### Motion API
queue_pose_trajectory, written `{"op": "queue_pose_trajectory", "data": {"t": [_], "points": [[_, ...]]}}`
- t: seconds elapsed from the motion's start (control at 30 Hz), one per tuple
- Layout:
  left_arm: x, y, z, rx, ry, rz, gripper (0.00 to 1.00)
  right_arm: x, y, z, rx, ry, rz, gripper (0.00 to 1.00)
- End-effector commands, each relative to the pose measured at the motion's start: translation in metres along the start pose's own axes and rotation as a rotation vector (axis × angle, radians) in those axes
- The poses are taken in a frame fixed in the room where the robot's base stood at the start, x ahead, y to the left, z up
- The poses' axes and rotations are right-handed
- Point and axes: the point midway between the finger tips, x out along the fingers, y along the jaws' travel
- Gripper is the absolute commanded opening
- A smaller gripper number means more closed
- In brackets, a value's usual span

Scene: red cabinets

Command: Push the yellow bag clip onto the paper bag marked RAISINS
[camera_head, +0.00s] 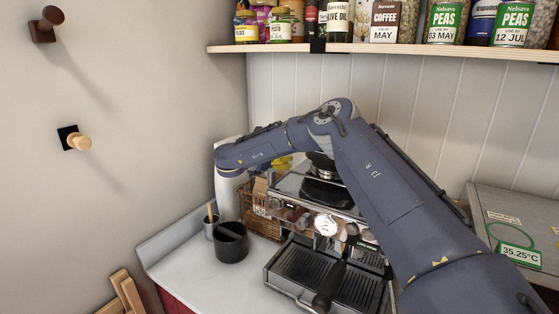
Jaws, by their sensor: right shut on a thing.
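My right arm (385,185) comes in from the lower right, bends at the top middle and reaches left to its wrist (228,156). The fingers of my right gripper do not show; they seem hidden behind the arm. A small yellow patch (282,163) shows just below the forearm; I cannot tell whether it is the yellow bag clip. Behind the espresso machine, a brown thing (260,188) is partly covered; I cannot tell whether it is a paper bag. No RAISINS marking can be read. My left gripper is not in view.
An espresso machine (300,262) stands on the white counter (190,262). A black canister (231,243), a wire basket (259,219) and a white cylinder (229,198) stand left of it. A shelf (390,49) of jars and cans runs above. A grey box (515,205) sits at right.

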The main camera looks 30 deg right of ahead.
Motion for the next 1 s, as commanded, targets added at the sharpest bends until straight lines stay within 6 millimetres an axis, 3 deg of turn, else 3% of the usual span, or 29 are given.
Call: {"op": "queue_pose_trajectory", "data": {"t": [1.0], "points": [[0.0000,0.0000,-0.0001,0.000,0.000,0.000,0.91,0.0033,0.0000,-0.0103,0.000,0.000,0.000,0.11]]}}
